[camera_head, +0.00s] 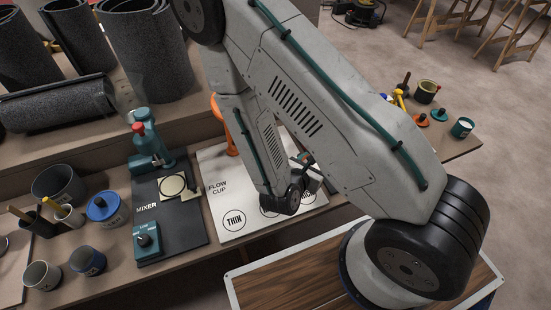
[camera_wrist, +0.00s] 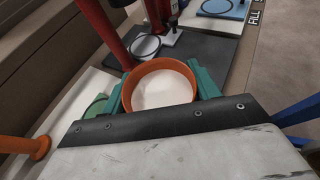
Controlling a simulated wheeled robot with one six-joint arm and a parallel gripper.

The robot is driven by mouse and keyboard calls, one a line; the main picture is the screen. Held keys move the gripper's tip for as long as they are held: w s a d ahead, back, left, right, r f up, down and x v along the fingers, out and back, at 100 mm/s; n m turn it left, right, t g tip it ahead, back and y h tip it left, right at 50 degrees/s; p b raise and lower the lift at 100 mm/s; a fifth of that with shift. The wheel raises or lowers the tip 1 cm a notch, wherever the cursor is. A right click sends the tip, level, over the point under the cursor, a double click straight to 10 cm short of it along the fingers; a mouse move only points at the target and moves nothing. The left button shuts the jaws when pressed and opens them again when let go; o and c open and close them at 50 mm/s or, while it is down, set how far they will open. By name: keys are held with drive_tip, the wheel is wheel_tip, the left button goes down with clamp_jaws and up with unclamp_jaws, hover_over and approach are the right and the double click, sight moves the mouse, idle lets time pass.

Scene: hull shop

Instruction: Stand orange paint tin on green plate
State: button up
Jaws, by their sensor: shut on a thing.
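The orange paint tin (camera_wrist: 163,88) shows in the wrist view as an open round tin with pale contents. My gripper (camera_wrist: 161,86) has its teal fingers on both sides of it and is shut on it. The tin looks upright, seen from above; its base and any contact below are hidden. A green rounded shape (camera_wrist: 97,106) lies on the white board, partly covered by the left finger; I cannot tell if it is the green plate. In the head view my arm hides most of the gripper and the tin.
The white flow cup board (camera_head: 228,212) carries an orange stand (camera_head: 224,125). Left of it is the mixer's dark base (camera_head: 187,222), with tins and a blue lid (camera_head: 103,207) beyond. A red post (camera_wrist: 100,25) rises close ahead in the wrist view. Small tins stand at the bench's right end.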

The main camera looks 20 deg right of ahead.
drive_tip(key=w+a, duration=0.2)
drive_tip(key=w, duration=0.2)
drive_tip(key=w+a+f, duration=0.1)
drive_tip(key=w+a, duration=0.1)
drive_tip(key=w, duration=0.3)
drive_tip(key=w+a, duration=0.2)
drive_tip(key=w, duration=0.3)
drive_tip(key=shift+f, duration=2.1)
drive_tip(key=o, duration=1.1)
drive_tip(key=shift+o, duration=0.2)
drive_tip(key=shift+s+a+r, duration=0.1)
drive_tip(key=shift+a, duration=0.1)
drive_tip(key=s+a, duration=0.2)
drive_tip(key=a, duration=0.1)
drive_tip(key=s+a, duration=0.3)
drive_tip(key=a, duration=0.1)
drive_tip(key=s+a, duration=0.2)
drive_tip(key=a, duration=0.1)
drive_tip(key=shift+s+a+r, duration=0.15)
drive_tip(key=shift+a, duration=0.15)
